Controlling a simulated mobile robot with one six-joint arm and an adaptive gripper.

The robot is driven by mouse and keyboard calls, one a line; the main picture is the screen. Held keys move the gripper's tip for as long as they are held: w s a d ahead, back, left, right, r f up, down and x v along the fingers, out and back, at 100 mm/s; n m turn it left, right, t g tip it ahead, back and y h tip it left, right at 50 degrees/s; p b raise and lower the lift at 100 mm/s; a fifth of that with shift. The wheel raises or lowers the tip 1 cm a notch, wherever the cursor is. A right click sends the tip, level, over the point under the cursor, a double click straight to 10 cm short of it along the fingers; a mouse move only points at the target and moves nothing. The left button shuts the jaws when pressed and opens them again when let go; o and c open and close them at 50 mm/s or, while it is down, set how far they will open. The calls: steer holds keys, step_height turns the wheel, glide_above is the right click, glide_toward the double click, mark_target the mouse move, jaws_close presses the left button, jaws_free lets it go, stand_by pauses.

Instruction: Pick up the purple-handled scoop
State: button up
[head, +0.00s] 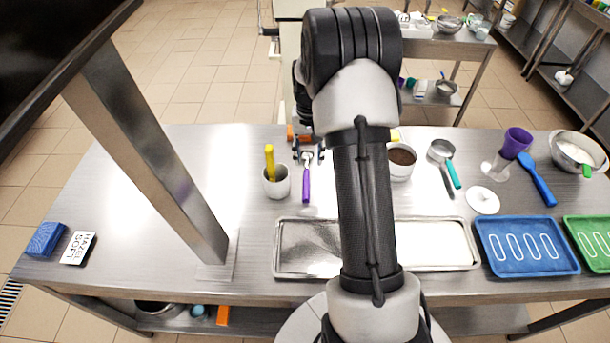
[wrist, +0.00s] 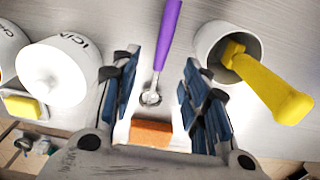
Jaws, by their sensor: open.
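The purple-handled scoop lies on the steel table. In the head view its purple handle (head: 306,186) points toward the table's front edge, and its metal head is partly covered by my gripper (head: 308,152). In the wrist view the handle (wrist: 168,35) runs toward the top, and the round metal head (wrist: 151,97) shows between the fingers. My gripper (wrist: 160,95) is open, with one dark blue-padded finger on each side of the scoop. The fingers look apart from it; their height above the table is hard to tell.
A white cup (head: 277,188) holding a yellow-handled tool (head: 269,160) stands close beside the scoop. An orange block (wrist: 152,133) lies by the scoop's head. White lettered tubs (wrist: 55,72) stand on the other side. A metal tray (head: 300,268) lies in front.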

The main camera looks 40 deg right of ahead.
mark_target(306, 180)
steer(key=f, duration=0.3)
steer(key=f+b, duration=0.1)
steer(key=f, duration=0.3)
steer(key=f+b, duration=0.1)
steer(key=f, duration=0.3)
steer(key=shift+w+a+f, duration=0.1)
steer(key=shift+a+f, duration=0.05)
steer(key=shift+a, duration=0.2)
steer(key=shift+c, duration=0.6)
jaws_close()
